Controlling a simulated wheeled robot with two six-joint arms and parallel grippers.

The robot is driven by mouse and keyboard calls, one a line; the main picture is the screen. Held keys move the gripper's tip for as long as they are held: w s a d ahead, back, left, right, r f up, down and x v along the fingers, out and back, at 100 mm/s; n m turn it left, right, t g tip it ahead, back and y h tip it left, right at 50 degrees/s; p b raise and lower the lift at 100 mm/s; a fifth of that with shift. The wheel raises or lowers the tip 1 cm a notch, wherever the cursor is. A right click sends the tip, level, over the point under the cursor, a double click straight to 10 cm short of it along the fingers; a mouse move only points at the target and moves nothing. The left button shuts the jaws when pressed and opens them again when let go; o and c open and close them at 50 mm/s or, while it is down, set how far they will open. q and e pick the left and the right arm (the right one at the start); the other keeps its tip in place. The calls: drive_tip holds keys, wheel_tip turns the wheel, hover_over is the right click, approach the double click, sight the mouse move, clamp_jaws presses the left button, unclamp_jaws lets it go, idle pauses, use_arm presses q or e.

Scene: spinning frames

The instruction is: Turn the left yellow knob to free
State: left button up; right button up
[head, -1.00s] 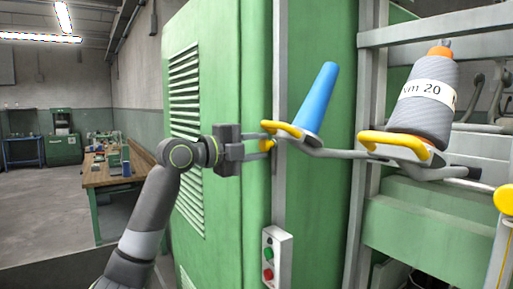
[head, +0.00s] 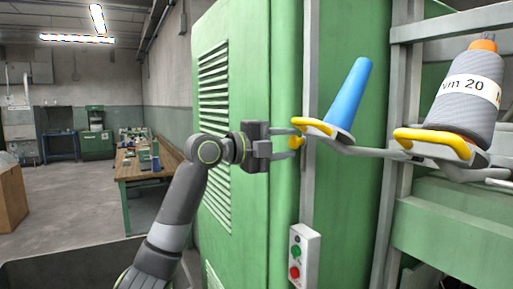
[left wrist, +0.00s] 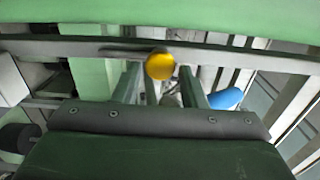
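The left yellow knob (head: 295,143) is a small round knob on the grey upright at the cabinet's edge, below the blue cone's holder. In the left wrist view the knob (left wrist: 160,66) shows as a yellow disc. My left gripper (head: 296,140) reaches it from the left. Its two fingers are apart, one above and one below the knob in the head view. In the left wrist view the knob lies in the gap between the fingertips (left wrist: 160,80), with no clear contact. Part of the knob is hidden by the fingers. My right gripper is not in view.
A blue cone (head: 349,95) stands tilted on a holder with a yellow handle (head: 313,126). A grey yarn bobbin (head: 467,95) sits on another holder with a yellow handle (head: 432,143). A green-and-red button box (head: 304,258) is below. The green cabinet (head: 240,60) stands close behind my arm.

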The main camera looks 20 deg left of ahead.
use_arm(q)
drive_tip(key=b+v, duration=0.6)
drive_tip(key=v, duration=1)
drive_tip(key=shift+s+a, duration=0.3)
drive_tip(key=shift+f, duration=0.1)
